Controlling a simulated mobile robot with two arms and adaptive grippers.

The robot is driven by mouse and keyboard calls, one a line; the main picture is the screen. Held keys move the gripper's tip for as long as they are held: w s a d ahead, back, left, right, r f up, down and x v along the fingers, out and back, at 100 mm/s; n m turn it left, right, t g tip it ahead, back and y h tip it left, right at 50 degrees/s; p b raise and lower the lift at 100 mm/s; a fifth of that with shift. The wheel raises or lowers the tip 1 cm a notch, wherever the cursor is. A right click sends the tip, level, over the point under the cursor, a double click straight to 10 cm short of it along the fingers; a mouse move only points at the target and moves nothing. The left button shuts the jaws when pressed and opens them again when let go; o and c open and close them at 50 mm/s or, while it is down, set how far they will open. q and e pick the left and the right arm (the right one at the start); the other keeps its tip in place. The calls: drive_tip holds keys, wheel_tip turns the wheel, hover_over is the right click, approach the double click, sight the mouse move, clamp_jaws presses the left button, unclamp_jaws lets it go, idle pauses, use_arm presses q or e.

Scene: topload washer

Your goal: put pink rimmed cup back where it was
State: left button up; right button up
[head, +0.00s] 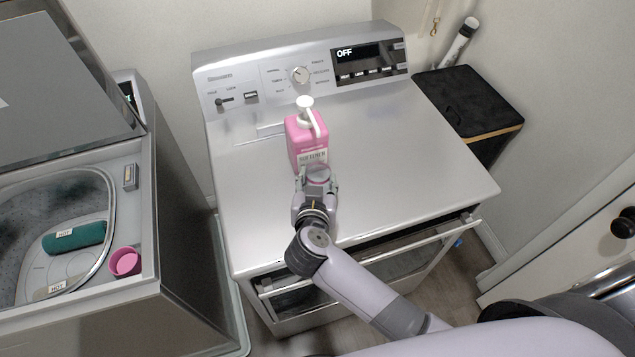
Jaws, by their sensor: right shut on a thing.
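My right gripper (318,178) is over the front middle of the dryer top, just in front of the pink detergent bottle. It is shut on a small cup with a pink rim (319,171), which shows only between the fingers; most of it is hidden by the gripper. I cannot tell whether the cup touches the dryer top or the bottle. The pink bottle (307,138) stands upright with a white handle and a white cap. My left gripper is not in view.
The dryer top (400,150) is clear on both sides of the bottle. At left, the open washer (140,215) shows a green rolled item (75,238) and a pink round dispenser cup (125,262). A black-topped bin (468,100) stands at right.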

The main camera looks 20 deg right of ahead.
drive_tip(key=shift+f, duration=0.1)
drive_tip(key=o, duration=1.1)
drive_tip(key=b+v, duration=0.1)
drive_tip(key=v, duration=1.1)
